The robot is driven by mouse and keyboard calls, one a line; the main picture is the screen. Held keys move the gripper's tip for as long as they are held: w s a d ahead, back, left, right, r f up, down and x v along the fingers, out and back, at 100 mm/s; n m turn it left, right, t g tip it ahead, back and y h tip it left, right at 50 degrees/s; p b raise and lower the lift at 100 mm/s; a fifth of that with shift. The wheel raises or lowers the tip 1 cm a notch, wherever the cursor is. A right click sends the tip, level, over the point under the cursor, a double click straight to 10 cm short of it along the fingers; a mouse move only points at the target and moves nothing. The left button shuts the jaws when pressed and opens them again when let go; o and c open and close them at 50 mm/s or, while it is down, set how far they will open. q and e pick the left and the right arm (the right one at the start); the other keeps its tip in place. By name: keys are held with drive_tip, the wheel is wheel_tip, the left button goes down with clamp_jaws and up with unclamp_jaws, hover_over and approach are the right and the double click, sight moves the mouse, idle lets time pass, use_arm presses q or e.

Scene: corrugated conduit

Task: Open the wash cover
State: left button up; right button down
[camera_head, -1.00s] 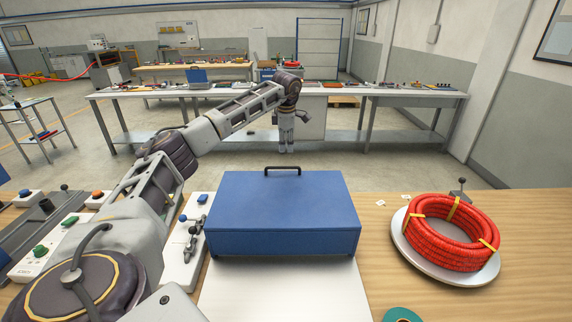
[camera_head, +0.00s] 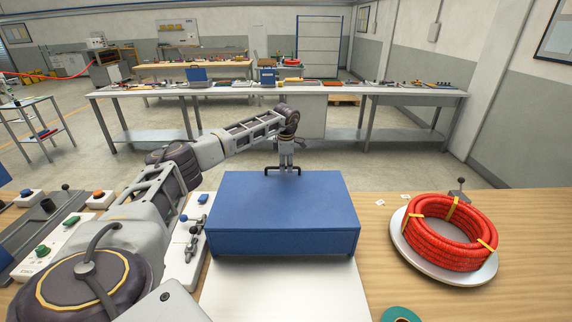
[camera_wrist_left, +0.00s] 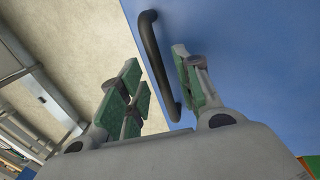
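The wash cover is a closed blue box-like lid (camera_head: 283,215) in the middle of the bench, with a black bar handle (camera_head: 268,171) at its far edge. My left gripper (camera_head: 286,164) points down at the handle from above. In the left wrist view my left gripper (camera_wrist_left: 158,82) is open, with green pads on its fingers. The dark handle (camera_wrist_left: 153,52) runs between the two fingers, with gaps seen on both sides. The blue cover (camera_wrist_left: 260,70) fills the right of that view. My right gripper is not in view.
A red corrugated coil (camera_head: 448,235) lies on a round plate at the right. Control panels (camera_head: 187,240) with buttons and levers stand left of the cover, under my left arm. A white sheet (camera_head: 285,290) lies in front. The wooden bench right of the cover is mostly clear.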

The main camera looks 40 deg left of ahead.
use_arm(q)
clamp_jaws()
idle(0.3)
idle(0.3)
